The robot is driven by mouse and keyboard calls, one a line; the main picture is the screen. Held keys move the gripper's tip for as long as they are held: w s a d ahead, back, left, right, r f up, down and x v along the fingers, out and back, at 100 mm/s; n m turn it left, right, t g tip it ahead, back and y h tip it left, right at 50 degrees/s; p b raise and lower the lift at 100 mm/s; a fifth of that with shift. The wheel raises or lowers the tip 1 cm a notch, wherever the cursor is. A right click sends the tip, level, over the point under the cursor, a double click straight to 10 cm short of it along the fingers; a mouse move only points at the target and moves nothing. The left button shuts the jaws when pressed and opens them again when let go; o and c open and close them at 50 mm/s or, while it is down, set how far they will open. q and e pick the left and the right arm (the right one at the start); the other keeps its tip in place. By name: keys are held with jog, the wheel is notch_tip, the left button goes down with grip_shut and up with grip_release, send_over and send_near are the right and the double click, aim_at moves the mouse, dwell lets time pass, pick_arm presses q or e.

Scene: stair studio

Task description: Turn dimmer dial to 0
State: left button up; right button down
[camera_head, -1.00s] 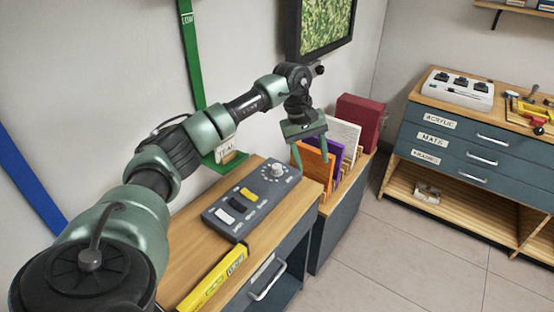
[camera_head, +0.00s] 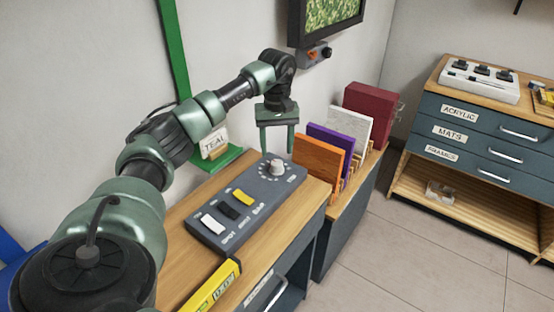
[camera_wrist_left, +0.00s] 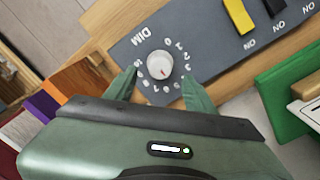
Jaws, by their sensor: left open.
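The dimmer dial (camera_head: 277,167) is a round white-grey knob at the far end of a dark grey control panel (camera_head: 222,246) on the wooden worktop. My left gripper (camera_head: 277,150) points down just above the dial, open. In the left wrist view its fingertips (camera_wrist_left: 158,82) lie on either side of the dial, apart from it. My right gripper is out of view.
White, black and yellow rocker switches (camera_head: 243,197) share the panel. Upright coloured boards (camera_head: 318,163) stand close right of my gripper. A green TEAL stand (camera_head: 215,160) is behind the panel.

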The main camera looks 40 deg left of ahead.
aim_at(277, 162)
pick_arm(q)
notch_tip(277, 162, down, 4)
jog(key=shift+s+r, duration=0.1)
jog(key=shift+r, duration=0.05)
jog(key=shift+f, duration=0.45)
jog(key=shift+c, duration=0.6)
grip_shut()
